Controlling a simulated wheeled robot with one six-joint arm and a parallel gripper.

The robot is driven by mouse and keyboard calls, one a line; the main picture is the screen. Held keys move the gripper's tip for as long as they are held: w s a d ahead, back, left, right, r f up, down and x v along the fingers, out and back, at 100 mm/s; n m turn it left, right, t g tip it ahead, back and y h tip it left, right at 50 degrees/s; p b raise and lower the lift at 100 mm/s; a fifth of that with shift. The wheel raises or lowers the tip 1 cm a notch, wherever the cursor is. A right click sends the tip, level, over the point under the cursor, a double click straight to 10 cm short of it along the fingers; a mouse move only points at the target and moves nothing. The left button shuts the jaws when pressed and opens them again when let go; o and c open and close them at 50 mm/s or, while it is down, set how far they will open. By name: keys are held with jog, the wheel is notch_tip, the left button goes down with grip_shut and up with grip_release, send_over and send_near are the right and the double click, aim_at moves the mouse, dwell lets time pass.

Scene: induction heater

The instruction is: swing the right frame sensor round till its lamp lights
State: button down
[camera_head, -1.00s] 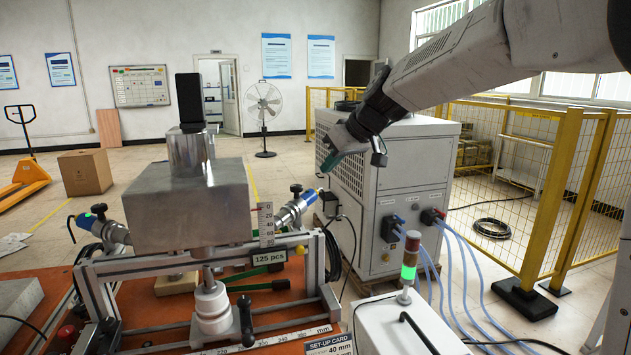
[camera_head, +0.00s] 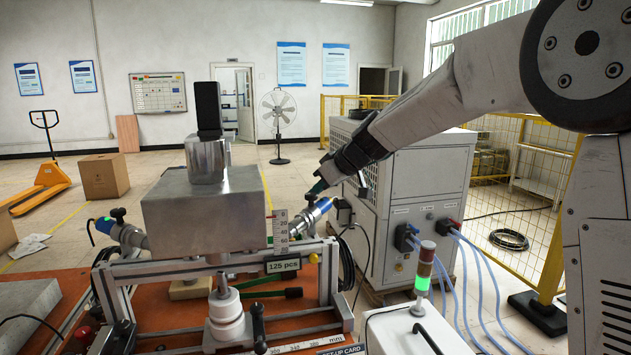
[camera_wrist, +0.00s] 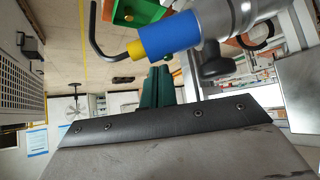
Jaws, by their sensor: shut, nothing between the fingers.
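The right frame sensor (camera_head: 316,214) is a blue barrel in a silver clamp with a black knob, on the right end of the metal frame (camera_head: 330,270). It points up and to the right. In the wrist view its blue barrel (camera_wrist: 172,33) has a yellow end piece (camera_wrist: 136,50) with a black cable; I cannot tell if any lamp is lit. My gripper (camera_head: 318,187) is just above the sensor's outer end. Its green fingers (camera_wrist: 157,88) are shut and empty, close beside the barrel; whether they touch it is unclear.
The left frame sensor (camera_head: 105,227) sits across the frame. A metal block (camera_head: 205,215) stands between them. A grey cabinet (camera_head: 425,200) is behind my gripper, and a signal tower lit green (camera_head: 424,270) stands at front right.

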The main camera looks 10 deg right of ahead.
jog(key=shift+s+d+f, duration=0.2)
jog(key=shift+d+f, duration=0.05)
jog(key=shift+s+d, duration=0.15)
